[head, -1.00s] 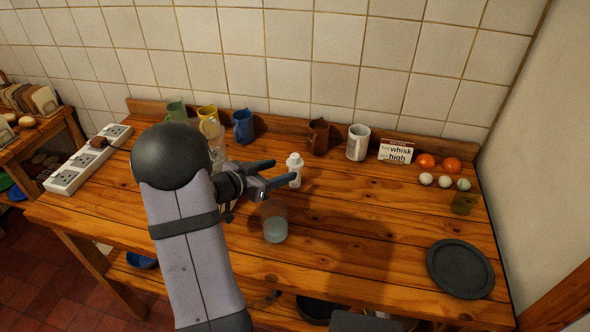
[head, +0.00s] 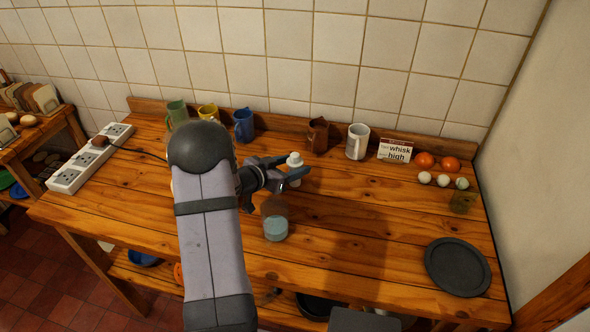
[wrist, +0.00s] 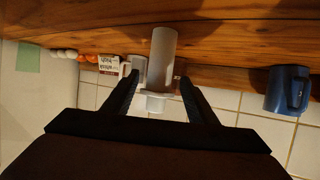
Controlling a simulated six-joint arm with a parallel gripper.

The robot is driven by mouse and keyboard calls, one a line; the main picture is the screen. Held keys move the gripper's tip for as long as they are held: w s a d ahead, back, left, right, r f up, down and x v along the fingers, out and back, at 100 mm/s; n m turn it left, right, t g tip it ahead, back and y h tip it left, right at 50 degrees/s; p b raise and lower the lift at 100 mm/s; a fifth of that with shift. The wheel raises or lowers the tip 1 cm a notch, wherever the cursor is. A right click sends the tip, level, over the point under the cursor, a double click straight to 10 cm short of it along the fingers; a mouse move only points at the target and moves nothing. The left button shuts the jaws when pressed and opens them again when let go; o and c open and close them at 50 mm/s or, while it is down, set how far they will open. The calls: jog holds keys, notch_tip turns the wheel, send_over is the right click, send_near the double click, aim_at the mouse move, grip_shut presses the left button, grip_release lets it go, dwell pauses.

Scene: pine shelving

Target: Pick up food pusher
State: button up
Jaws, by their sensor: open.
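The food pusher (head: 294,161) is a small white cylinder with a wider rim near its top, standing upright on the wooden table. In the wrist view the food pusher (wrist: 161,58) appears upside down, in the middle of the picture between the two dark fingers. My gripper (head: 287,168) is open, with one finger on the far side of the pusher and one on the near side. In the wrist view there seems to be a gap between the fingers of my gripper (wrist: 159,78) and its body. Whether either finger touches it I cannot tell.
A clear cup (head: 275,226) stands just in front of the gripper. A blue mug (head: 243,126), brown mug (head: 317,136), white mug (head: 357,142) and a sign (head: 396,150) line the back. A dark plate (head: 458,267) lies at right. The table's middle right is clear.

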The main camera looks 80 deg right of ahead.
jog(key=shift+p+x, duration=0.85)
jog(key=shift+x, duration=1.65)
jog(key=shift+s+f, duration=0.1)
jog(key=shift+f, duration=0.05)
jog(key=c, duration=0.9)
